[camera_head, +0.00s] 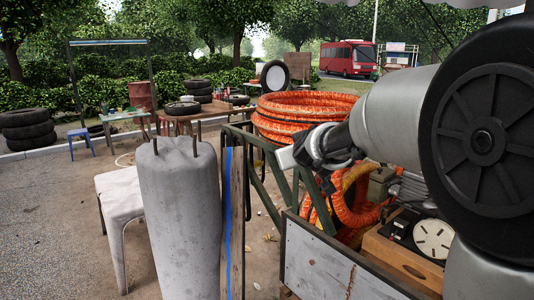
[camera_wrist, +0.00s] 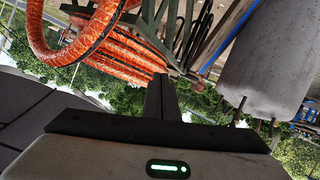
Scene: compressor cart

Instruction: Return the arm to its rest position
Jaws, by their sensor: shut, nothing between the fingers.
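My gripper (camera_wrist: 162,98) shows in the wrist view with its fingers together and nothing between them. The wrist view looks tilted and upside down, with trees low in the picture. In the head view my arm comes in from the right and its wrist end is over the cart (camera_head: 325,260), in front of the coiled orange hose (camera_head: 300,108). The fingertips are hard to make out there. The orange hose also shows in the wrist view (camera_wrist: 100,42), beyond the fingers.
A grey concrete cylinder (camera_head: 180,215) with metal prongs stands left of the cart, beside a wooden post (camera_head: 232,220). A pale stool (camera_head: 120,205) stands left of it. A wooden box (camera_head: 400,262) sits inside the cart. Open paving (camera_head: 45,230) lies at the left.

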